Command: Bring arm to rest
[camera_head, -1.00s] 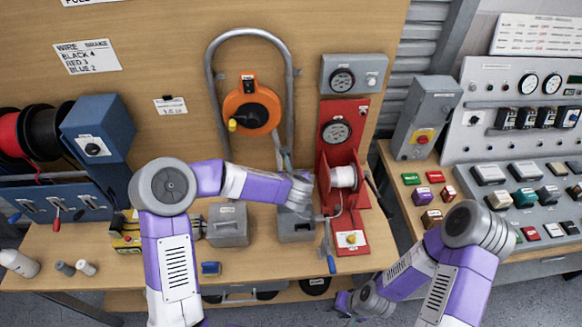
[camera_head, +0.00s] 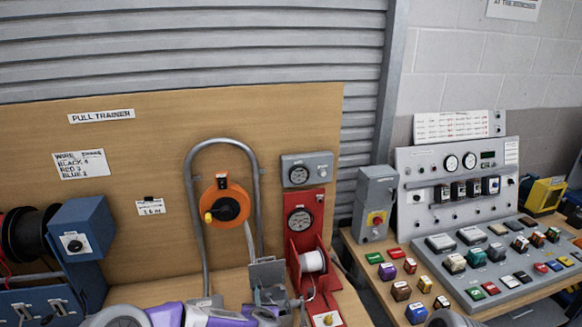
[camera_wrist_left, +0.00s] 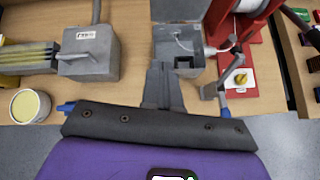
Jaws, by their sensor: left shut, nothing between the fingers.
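My left arm comes in along the bottom of the head view. Its gripper is clear in the left wrist view (camera_wrist_left: 163,75), with the fingers together and empty. They point at a small open grey box (camera_wrist_left: 184,62), which has a thin wire in it. Whether they touch the box cannot be told. The box area also shows in the head view (camera_head: 267,272), partly hidden by my arm. Only a grey joint of my right arm shows at the bottom edge; its gripper is out of view.
A red stand (camera_head: 309,245) with a white spool (camera_head: 313,261) stands right of the box. A closed grey box (camera_wrist_left: 92,52) stands left of it. An orange reel (camera_head: 226,204) hangs behind. A sloped control panel (camera_head: 470,255) stands at the right.

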